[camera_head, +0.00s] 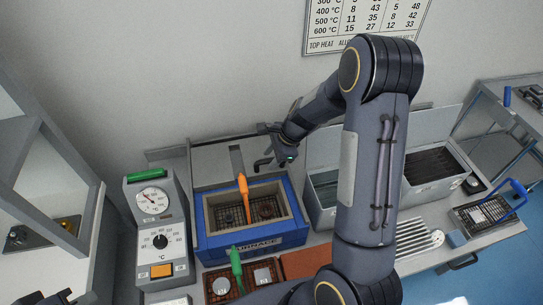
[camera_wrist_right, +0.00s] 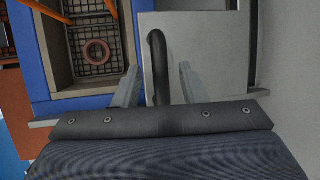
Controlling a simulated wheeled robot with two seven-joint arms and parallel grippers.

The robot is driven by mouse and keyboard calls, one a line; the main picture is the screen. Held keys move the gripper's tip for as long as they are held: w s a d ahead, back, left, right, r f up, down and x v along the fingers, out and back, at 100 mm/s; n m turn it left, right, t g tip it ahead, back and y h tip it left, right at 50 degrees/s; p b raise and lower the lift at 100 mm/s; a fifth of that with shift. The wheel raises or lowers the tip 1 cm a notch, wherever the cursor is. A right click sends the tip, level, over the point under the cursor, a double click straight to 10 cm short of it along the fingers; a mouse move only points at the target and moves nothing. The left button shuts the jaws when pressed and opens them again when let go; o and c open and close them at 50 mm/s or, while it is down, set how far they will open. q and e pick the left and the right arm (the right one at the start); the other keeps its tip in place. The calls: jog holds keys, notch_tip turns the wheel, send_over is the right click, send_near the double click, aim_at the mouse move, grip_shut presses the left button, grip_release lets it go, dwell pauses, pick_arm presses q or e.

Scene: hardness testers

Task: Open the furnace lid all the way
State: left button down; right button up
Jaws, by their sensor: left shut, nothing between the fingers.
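The furnace (camera_head: 252,243) is a blue box with an open top, its chamber and wire racks exposed. Its grey lid (camera_head: 215,158) is swung up behind the chamber; it also shows in the right wrist view (camera_wrist_right: 212,50). The lid's black curved handle (camera_wrist_right: 156,50) lies between the spread fingers of my right gripper (camera_wrist_right: 158,88), with gaps visible on both sides. In the head view my right gripper (camera_head: 271,147) is at the lid's right side. My left gripper (camera_head: 55,298) is shut and empty at the bottom left edge, far from the furnace, partly cut off.
A dial controller (camera_head: 160,225) stands left of the furnace. Orange-handled tongs (camera_head: 244,195) reach into the chamber, and a green-handled tool (camera_head: 236,268) lies in front. Grey tanks (camera_head: 322,200) stand to the right. The wall (camera_head: 150,70) is close behind.

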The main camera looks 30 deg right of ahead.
jog(key=v, duration=0.7)
jog(key=shift+d+r, duration=0.2)
jog(key=shift+r, duration=0.15)
jog(key=s+a+r+n+t+y, duration=0.1)
jog(key=s+a+r+n, duration=0.5)
jog(key=s+r+n, duration=0.65)
jog(key=s+a+f+n+t+h, duration=0.1)
jog(key=s+a+n, duration=0.2)
jog(key=s+n, duration=0.3)
jog(key=s, duration=0.5)
jog(key=shift+s+a+f, duration=0.15)
jog(key=shift+s+f, duration=0.2)
jog(key=shift+s, duration=0.05)
